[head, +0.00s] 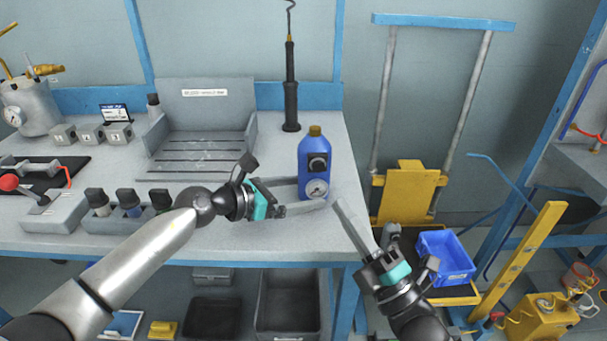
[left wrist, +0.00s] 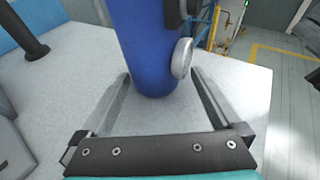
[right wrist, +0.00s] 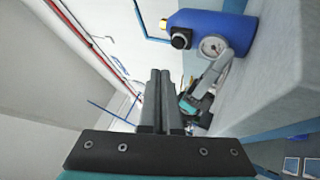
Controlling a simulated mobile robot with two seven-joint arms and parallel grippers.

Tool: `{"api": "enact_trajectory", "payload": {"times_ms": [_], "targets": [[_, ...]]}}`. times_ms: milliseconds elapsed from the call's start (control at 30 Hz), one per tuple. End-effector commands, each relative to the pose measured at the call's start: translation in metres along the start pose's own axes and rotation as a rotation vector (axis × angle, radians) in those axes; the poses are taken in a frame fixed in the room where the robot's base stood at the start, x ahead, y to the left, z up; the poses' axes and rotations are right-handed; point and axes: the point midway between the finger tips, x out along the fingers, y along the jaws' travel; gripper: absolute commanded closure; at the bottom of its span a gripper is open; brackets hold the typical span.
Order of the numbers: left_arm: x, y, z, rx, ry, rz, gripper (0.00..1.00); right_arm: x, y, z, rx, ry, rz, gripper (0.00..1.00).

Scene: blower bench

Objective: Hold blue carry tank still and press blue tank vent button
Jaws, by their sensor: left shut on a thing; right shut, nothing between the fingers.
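The blue carry tank (head: 307,150) stands upright near the bench's right front corner, with a brass-coloured cap (head: 315,131). Its black round vent button (head: 317,163) sits above a dial gauge (head: 317,189) on the front. The button also shows in the right wrist view (right wrist: 181,39). My left gripper (head: 318,194) is shut on the tank low down, one finger on each side; the left wrist view shows the tank (left wrist: 145,50) between them. My right gripper (head: 340,204) is shut and empty, right of and below the button, apart from the tank.
A black-handled hooked tool (head: 291,100) stands behind the tank. A grey slotted tray (head: 200,145) and small holders (head: 130,210) lie left on the bench (head: 250,245). A yellow-and-grey trolley (head: 410,190) with a blue crate (head: 445,257) stands to the right.

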Motion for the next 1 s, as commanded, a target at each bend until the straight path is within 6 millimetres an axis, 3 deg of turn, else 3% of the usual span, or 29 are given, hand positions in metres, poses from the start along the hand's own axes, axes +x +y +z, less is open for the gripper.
{"api": "enact_trajectory", "payload": {"times_ms": [100,267,800,1000], "targets": [[0.000,0.000,0.000,0.000,0.000,-0.001,0.33,0.002,0.012,-0.019,-0.051,0.060,0.058,1.00],[0.000,0.000,0.000,0.000,0.000,-0.001,0.33,0.005,0.016,-0.026,-0.077,0.087,0.089,1.00],[0.000,0.000,0.000,0.000,0.000,0.000,0.33,0.058,-0.011,0.007,-0.076,0.085,0.089,1.00],[0.000,0.000,0.000,0.000,-0.001,0.000,0.33,0.068,-0.017,0.013,-0.075,0.086,0.088,1.00]]}}
